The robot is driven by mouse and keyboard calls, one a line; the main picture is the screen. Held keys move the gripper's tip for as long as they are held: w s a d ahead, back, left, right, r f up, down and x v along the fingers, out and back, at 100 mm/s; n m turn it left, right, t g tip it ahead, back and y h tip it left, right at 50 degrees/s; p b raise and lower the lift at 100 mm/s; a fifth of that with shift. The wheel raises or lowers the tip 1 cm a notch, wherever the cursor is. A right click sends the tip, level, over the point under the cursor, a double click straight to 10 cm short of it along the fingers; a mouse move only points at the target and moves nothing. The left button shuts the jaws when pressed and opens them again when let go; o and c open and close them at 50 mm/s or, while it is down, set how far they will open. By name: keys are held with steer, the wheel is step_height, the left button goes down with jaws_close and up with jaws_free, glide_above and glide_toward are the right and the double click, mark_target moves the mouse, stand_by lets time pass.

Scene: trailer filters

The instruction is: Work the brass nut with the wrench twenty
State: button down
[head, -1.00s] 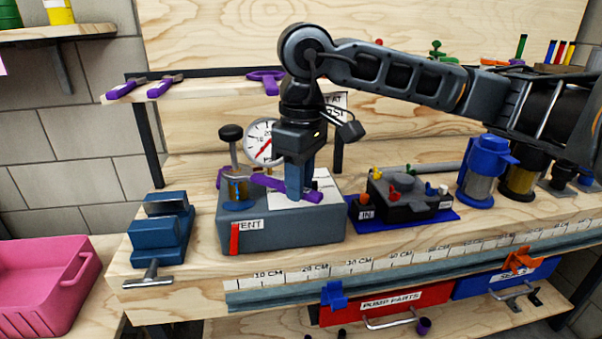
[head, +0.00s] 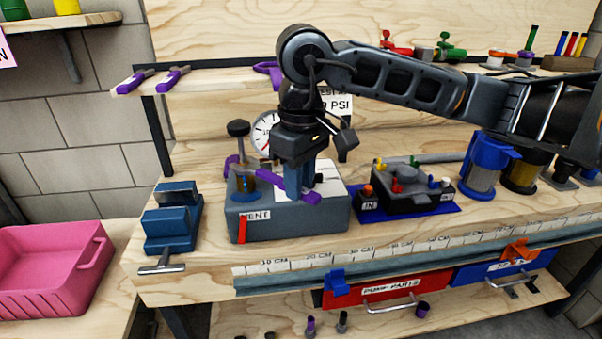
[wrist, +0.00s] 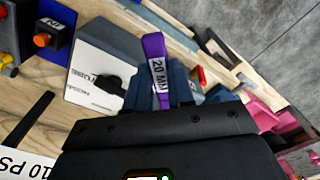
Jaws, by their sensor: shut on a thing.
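My gripper (head: 301,188) points down over the grey test block (head: 300,222) and is shut on a purple wrench (head: 312,197). In the wrist view the wrench (wrist: 154,50) bears a "20 MM" label between my blue fingers. In the head view it slants from my fingers up and left toward a blue round fitting (head: 242,183) on the block, below a black-knobbed post (head: 238,130). A small brass-coloured patch shows at this fitting. The nut is too small and too covered to tell whether the wrench jaw is seated around it.
A gauge (head: 264,134) stands behind the block, partly hidden by my arm. A blue vise (head: 172,225) is left of the block. A black valve unit on a blue mat (head: 445,208) is to the right. A pink bin (head: 45,270) sits lower left.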

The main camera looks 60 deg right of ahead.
steer(key=shift+a+m+p, duration=0.4)
steer(key=shift+a+p, duration=0.1)
steer(key=shift+p, duration=0.4)
steer(key=a+m+b, duration=0.1)
steer(key=w+a+m+b, duration=0.1)
steer(key=a+b, duration=0.1)
steer(key=w+a+m+b, duration=0.1)
steer(key=m+b, duration=0.1)
steer(key=shift+a, duration=0.2)
stand_by(0.4)
steer(key=shift+s+d+b, duration=0.25)
steer(key=shift+d+b, duration=0.15)
steer(key=shift+b, duration=0.45)
steer(key=shift+s+a+b, duration=0.55)
steer(key=shift+s, duration=0.3)
steer(key=shift+s+a+b, duration=0.55)
steer(key=shift+s, duration=0.25)
steer(key=shift+s+a+b, duration=0.55)
steer(key=shift+s, duration=0.3)
steer(key=shift+s, duration=0.15)
